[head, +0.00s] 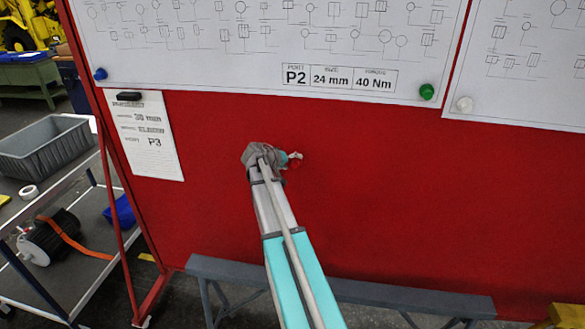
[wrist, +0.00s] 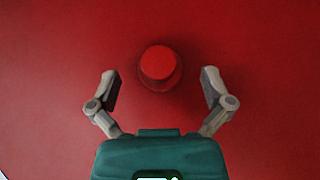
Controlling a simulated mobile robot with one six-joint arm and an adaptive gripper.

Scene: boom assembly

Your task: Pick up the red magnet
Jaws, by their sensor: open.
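The red magnet (wrist: 159,62) is a round knob on the red board, seen nearly end-on in the wrist view. It lies centred between and slightly beyond the fingertips of my gripper (wrist: 160,80). The two fingers are spread wide on either side, with gaps between them and the magnet, and hold nothing. In the head view my arm reaches up to the board, and my gripper (head: 294,156) is at its surface, partly hidden by the wrist. The magnet is hard to make out there, red on red.
A large drawing sheet (head: 250,65) hangs above, with blue (head: 100,74) and green (head: 427,91) magnets at its lower corners. A small note (head: 148,140) hangs left under a black magnet (head: 129,96). A grey bench (head: 380,293) stands below. The board around my gripper is bare.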

